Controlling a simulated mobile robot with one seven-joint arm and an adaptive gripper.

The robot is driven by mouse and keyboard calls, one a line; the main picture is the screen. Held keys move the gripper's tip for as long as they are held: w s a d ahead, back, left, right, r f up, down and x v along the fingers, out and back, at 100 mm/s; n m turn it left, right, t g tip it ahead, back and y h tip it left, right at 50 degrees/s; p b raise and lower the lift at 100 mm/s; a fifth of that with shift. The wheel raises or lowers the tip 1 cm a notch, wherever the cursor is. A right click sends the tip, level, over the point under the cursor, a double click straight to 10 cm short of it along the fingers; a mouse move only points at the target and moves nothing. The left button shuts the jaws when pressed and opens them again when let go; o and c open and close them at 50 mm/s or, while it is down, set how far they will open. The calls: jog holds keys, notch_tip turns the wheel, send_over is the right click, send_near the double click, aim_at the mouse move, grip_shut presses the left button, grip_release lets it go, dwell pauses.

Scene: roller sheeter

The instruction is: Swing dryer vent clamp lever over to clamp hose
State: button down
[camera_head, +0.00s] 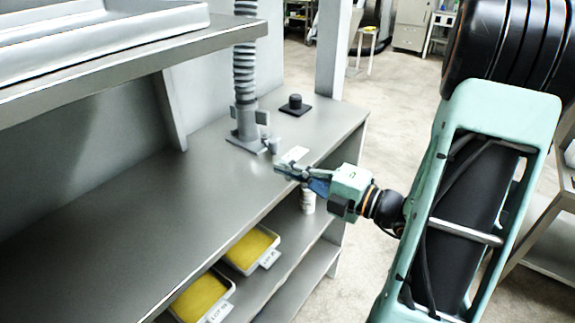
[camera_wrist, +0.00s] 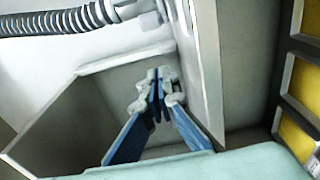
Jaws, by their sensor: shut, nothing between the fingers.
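The grey ribbed dryer hose (camera_head: 244,72) comes down to a grey vent fitting (camera_head: 247,125) on the shelf top. The fitting has a square base plate and upright tabs. A short grey cylindrical piece (camera_head: 274,145) stands at its right front; I cannot tell whether it is part of the clamp lever. The hose also shows at the top left of the wrist view (camera_wrist: 50,22). My gripper (camera_head: 279,167) is in front of the fitting, near the shelf's front edge, apart from it. In the wrist view its blue fingers (camera_wrist: 159,88) meet at the tips and hold nothing.
A white label (camera_head: 294,155) lies near my gripper. An upper shelf (camera_head: 130,75) overhangs at left. Yellow-filled trays (camera_head: 252,248) and a white bottle (camera_head: 308,200) are below. The shelf's left part is bare.

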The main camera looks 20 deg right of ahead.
aim_at(273, 152)
jog(key=x, duration=0.7)
jog(key=shift+w+a, duration=0.15)
jog(key=shift+a, duration=0.15)
jog(key=d, duration=0.1)
jog(key=w+d, duration=0.1)
jog(key=d, duration=0.1)
jog(key=shift+w+d, duration=0.1)
jog(key=shift+d, duration=0.2)
jog(key=shift+w+d, duration=0.1)
jog(key=shift+d, duration=0.1)
